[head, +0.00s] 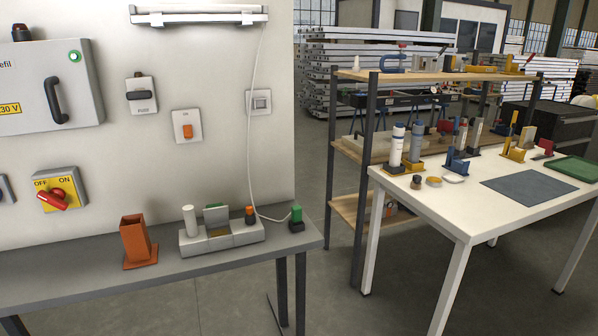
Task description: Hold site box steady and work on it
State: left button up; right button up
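No gripper of mine shows in the head view. I cannot tell for certain which thing is the site box. A grey wall cabinet (48,88) with a dark handle, a green round button and a yellow 230 V label is on the wall at left, cut by the picture edge. A low grey box-like unit (222,236) sits on the grey bench (70,285), with a white cylinder (190,221) at its left end. A white cable (250,130) runs from the wall lamp (198,15) down to the bench near a green-topped plug (296,217).
An orange open-topped holder (136,243) stands on the bench. A red switch (56,190) on a yellow plate is on the wall. A white table (430,205) at right bears bottles, a grey mat (530,188) and a green tray (575,168). Floor between bench and table is clear.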

aim_at(252, 219)
jog(key=u, duration=0.15)
jog(key=i, duration=1)
jog(key=u, duration=0.65)
